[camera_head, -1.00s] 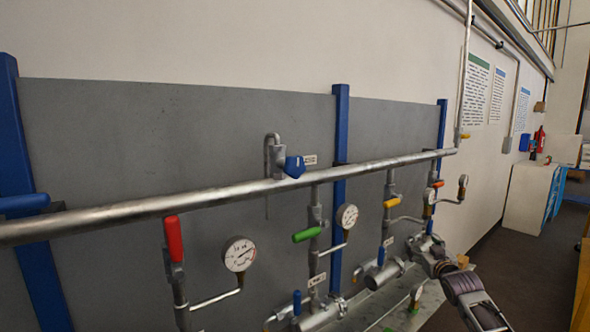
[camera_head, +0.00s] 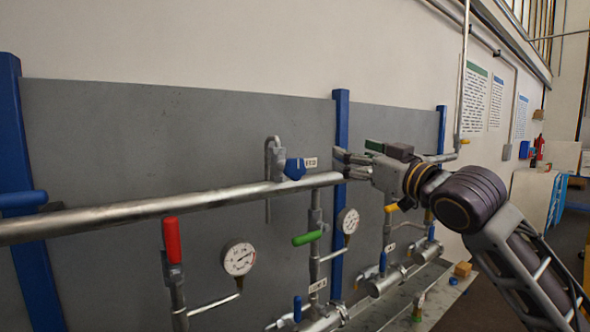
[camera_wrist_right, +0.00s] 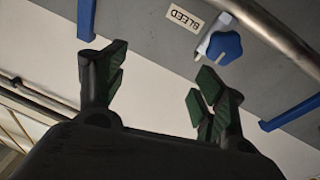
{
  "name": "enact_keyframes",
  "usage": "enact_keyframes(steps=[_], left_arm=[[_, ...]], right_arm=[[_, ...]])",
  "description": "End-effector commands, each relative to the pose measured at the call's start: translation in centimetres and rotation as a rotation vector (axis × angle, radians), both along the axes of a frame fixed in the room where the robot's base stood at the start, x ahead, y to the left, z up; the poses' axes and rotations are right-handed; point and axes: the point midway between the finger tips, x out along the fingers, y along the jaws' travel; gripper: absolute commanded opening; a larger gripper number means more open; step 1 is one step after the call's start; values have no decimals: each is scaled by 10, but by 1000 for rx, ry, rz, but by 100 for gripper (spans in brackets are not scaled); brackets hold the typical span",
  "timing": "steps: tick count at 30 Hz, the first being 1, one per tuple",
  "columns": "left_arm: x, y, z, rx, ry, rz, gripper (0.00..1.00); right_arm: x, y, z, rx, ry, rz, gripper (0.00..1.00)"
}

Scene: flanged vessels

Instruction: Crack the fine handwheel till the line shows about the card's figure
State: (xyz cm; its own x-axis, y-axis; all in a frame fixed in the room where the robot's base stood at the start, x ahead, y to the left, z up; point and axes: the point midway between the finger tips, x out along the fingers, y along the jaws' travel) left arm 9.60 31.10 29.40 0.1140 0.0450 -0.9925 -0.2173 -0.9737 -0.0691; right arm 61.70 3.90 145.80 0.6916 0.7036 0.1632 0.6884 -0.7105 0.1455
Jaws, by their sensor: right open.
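A blue lobed handwheel (camera_head: 294,168) sits on a small fitting above the long steel pipe (camera_head: 200,203), beside a white label (camera_head: 311,163). In the right wrist view the handwheel (camera_wrist_right: 224,47) is just beyond the fingertips, and the label (camera_wrist_right: 185,17) reads BLEED. My right gripper (camera_head: 343,166) is open and empty, to the right of the handwheel and apart from it. Its green-padded fingers show in the wrist view (camera_wrist_right: 155,78). White dial gauges (camera_head: 239,258) (camera_head: 348,221) hang below the pipe; their readings are too small to tell. My left gripper is not in view.
Red (camera_head: 172,240), green (camera_head: 307,238) and yellow (camera_head: 391,208) lever handles stand below the pipe. Blue posts (camera_head: 340,120) rise in front of the grey panel (camera_head: 180,130). Printed sheets (camera_head: 474,97) hang on the far wall, their text unreadable. The space before the handwheel is clear.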

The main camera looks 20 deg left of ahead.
Motion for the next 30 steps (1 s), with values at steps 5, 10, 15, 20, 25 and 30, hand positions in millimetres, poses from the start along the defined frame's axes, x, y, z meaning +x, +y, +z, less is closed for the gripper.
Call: enact_keyframes(steps=[5, 10, 15, 20, 25, 30], left_arm=[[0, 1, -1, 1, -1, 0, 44], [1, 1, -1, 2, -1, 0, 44], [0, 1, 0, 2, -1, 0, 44], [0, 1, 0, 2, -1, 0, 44], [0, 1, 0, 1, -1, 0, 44], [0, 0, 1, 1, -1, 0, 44]], right_arm=[[-57, 25, -15, -23, 112, 98, 70], [-74, 32, -28, -27, 205, 125, 70], [-76, 33, -31, -27, 222, 127, 70], [-75, 32, -31, -27, 221, 127, 70], [-74, 34, -31, -26, 221, 126, 70], [-69, 41, -30, -25, 220, 127, 70]])
